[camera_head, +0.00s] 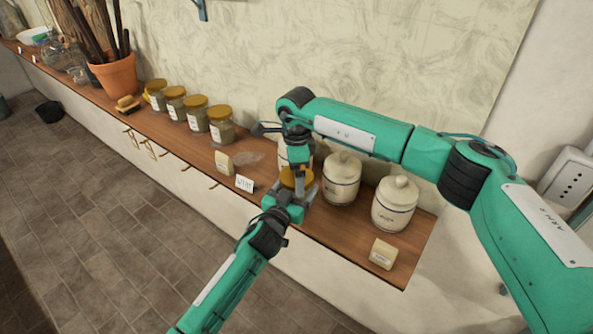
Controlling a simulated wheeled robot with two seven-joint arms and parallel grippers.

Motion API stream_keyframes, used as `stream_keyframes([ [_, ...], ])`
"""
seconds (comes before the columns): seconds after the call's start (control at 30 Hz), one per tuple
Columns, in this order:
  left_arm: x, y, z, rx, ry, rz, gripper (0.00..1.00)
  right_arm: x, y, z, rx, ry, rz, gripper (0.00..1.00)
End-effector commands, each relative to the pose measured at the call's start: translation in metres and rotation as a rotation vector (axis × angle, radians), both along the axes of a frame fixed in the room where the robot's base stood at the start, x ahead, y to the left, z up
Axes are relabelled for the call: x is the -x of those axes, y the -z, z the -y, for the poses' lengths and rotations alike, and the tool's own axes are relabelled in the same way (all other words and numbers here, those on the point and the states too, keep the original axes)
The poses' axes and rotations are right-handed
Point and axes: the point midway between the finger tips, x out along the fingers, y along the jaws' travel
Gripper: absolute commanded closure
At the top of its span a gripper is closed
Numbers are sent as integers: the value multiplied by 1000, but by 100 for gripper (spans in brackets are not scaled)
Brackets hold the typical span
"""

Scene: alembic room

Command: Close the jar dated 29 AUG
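A round amber lid (296,178) shows between my two grippers over the front edge of the shelf. The jar below it is mostly hidden by my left gripper (294,191), which reaches up from below with its fingers on either side of it. My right gripper (299,177) points down from above, with a finger across the front of the lid. I cannot tell whether the lid is seated on the jar. Several glass jars with amber lids and white labels stand to the left, including one (221,124) nearest my grippers. Their dates are too small to read.
White lidded canisters stand right of my grippers, one (342,179) close by and another (395,204) farther right. A written card (244,184), a small block (224,162) and a clear crumpled item (248,157) lie left. Another block (383,254) is near the shelf's right end.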

Motion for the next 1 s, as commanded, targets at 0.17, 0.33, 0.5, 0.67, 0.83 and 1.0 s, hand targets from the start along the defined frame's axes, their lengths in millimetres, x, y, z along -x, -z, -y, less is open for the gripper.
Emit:
stream_keyframes([
  [0.17,0,1,0,0,0,-1,87,0,0,0,0,-1,0,0],
  [0.33,0,1,0,0,0,-1,87,-1,-14,0,-1,-1,3,0],
  [0.5,0,1,0,0,0,-1,87,0,-37,0,-1,-1,2,0],
  [0.67,0,1,0,0,0,-1,87,0,-45,0,0,-1,0,0],
  [0.83,0,1,0,0,0,-1,87,0,-45,0,0,-1,0,1],
  [1.0,0,1,0,0,0,-1,87,0,-47,0,0,-41,0,1],
])
